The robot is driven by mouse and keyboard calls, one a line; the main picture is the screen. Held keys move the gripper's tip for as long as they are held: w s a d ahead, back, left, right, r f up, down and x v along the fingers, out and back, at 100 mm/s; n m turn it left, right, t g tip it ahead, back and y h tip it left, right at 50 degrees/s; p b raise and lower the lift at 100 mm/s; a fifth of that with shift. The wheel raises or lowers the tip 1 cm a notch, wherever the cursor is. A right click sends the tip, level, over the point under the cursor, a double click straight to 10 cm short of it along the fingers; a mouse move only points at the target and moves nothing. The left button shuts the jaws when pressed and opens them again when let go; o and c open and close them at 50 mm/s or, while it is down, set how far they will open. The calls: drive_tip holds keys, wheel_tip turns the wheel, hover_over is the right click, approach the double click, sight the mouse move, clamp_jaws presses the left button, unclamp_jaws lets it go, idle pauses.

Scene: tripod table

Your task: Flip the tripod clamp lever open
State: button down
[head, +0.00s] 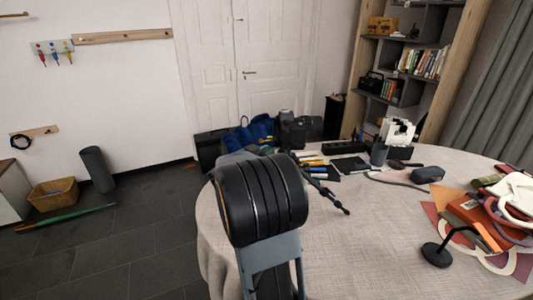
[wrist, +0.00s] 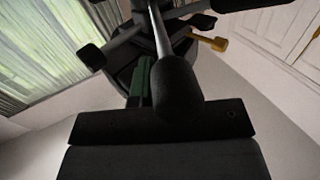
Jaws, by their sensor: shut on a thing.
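The tripod (head: 328,194) is dark and stands on the table. In the head view only its thin legs show, to the right of my arm. In the wrist view the tripod (wrist: 158,35) fills the upper middle, with dark rods and knobs. A small orange-yellow lever (wrist: 207,42) sticks out on its right side. My gripper (wrist: 145,90) is at the tripod and shut on a part of it. A rounded black end (wrist: 178,82) hides much of the jaws, so I cannot tell which part. In the head view my arm hides the gripper.
The round table (head: 350,260) has a light cloth. A black stand (head: 437,254) and an orange box (head: 470,212) are at the right. The table's middle is mostly clear.

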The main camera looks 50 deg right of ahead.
drive_tip(key=n+t+b, duration=0.1)
drive_tip(key=t, duration=0.1)
drive_tip(key=s+n+t+y+b, duration=0.1)
drive_tip(key=n+t+b, duration=0.1)
drive_tip(key=t, duration=0.1)
drive_tip(key=s+n+t+y+b, duration=0.1)
drive_tip(key=n+t+b, duration=0.1)
drive_tip(key=t, duration=0.1)
drive_tip(key=shift+s+d, duration=0.2)
drive_tip(key=shift+d, duration=0.15)
drive_tip(key=shift+n, duration=0.3)
drive_tip(key=c, duration=1.2)
unclamp_jaws()
drive_tip(key=shift+c, duration=0.2)
